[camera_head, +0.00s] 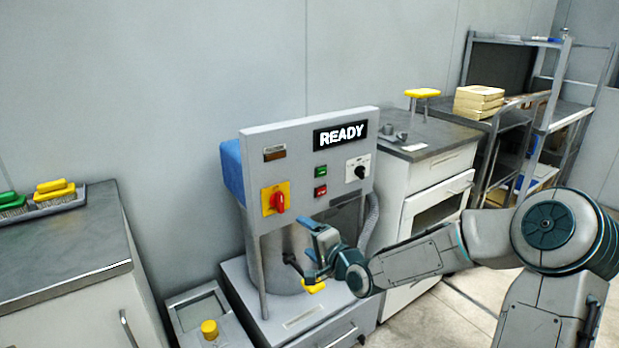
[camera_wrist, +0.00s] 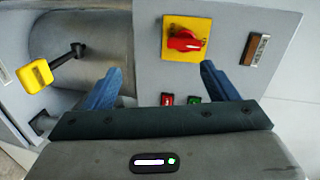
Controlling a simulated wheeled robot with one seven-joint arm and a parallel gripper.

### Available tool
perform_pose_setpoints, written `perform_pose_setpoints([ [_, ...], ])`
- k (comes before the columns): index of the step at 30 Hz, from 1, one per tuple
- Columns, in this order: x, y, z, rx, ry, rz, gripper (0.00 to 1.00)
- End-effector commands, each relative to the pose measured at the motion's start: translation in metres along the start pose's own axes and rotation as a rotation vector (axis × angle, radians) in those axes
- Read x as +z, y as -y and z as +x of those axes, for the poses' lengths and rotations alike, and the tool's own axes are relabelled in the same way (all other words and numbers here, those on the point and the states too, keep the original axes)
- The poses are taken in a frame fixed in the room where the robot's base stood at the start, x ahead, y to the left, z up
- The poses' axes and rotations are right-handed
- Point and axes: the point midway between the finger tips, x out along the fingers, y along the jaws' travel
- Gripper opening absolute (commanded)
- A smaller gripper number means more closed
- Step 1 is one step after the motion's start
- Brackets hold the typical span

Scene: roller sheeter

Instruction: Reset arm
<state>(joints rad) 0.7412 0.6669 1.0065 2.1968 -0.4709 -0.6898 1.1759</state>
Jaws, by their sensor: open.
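My gripper (camera_wrist: 160,88) is open, with its two blue fingers apart and nothing between them. In the head view my gripper (camera_head: 312,250) is at the front of the roller sheeter (camera_head: 255,145), below its panel. The panel's display (camera_head: 341,134) reads READY. A red rotary switch (camera_head: 277,202) on a yellow plate is on the panel's left; it also shows in the wrist view (camera_wrist: 184,42). A green button (camera_head: 321,171) and a red button (camera_head: 320,191) sit beside it. A yellow-handled crank (camera_head: 314,286) is close below my gripper; its yellow grip shows at left in the wrist view (camera_wrist: 36,76).
A counter (camera_head: 65,250) with green and yellow brushes (camera_head: 55,188) stands at left. A low unit with a yellow knob (camera_head: 209,329) is beside the machine. A cabinet (camera_head: 430,180) and a shelf rack (camera_head: 540,110) stand at right. Open floor shows at lower right.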

Motion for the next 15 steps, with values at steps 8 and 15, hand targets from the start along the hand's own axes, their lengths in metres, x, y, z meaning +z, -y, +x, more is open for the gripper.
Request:
perform_pose_setpoints([
  [8, 0.011, -0.024, -0.053, 0.474, 0.071, -0.440, 0.80],
  [15, -0.002, -0.007, -0.136, 0.819, 0.129, -0.704, 0.80],
])
